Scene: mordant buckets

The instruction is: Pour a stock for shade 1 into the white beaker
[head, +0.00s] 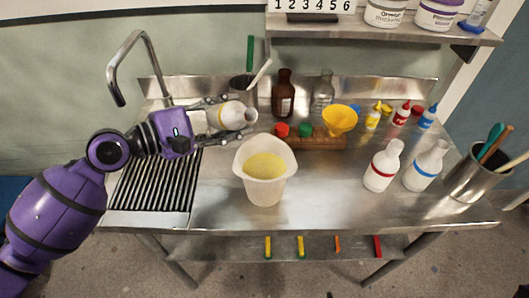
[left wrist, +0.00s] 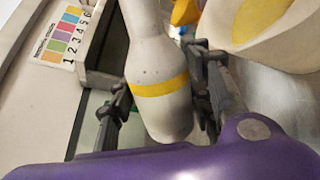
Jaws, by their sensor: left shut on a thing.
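My left gripper (head: 229,114) is shut on a white bottle with a yellow band (head: 239,116). The bottle is tipped well over, its mouth toward the right, above and behind the white beaker's left rim. No stream shows from its mouth. In the left wrist view the yellow-banded bottle (left wrist: 152,55) sits between both fingers. The white beaker (head: 264,188) stands upright on the steel bench with yellow liquid inside; part of it also shows in the left wrist view (left wrist: 285,50). White bottles with a red band (head: 380,169) and a blue band (head: 425,168) stand to the right. My right gripper is out of view.
A wooden rack (head: 325,142) with red and green caps and a yellow funnel (head: 340,119) is behind the beaker. A brown bottle (head: 284,95) and clear bottle (head: 322,92) stand at the back. A steel utensil pot (head: 474,181) is at right. The front bench is clear.

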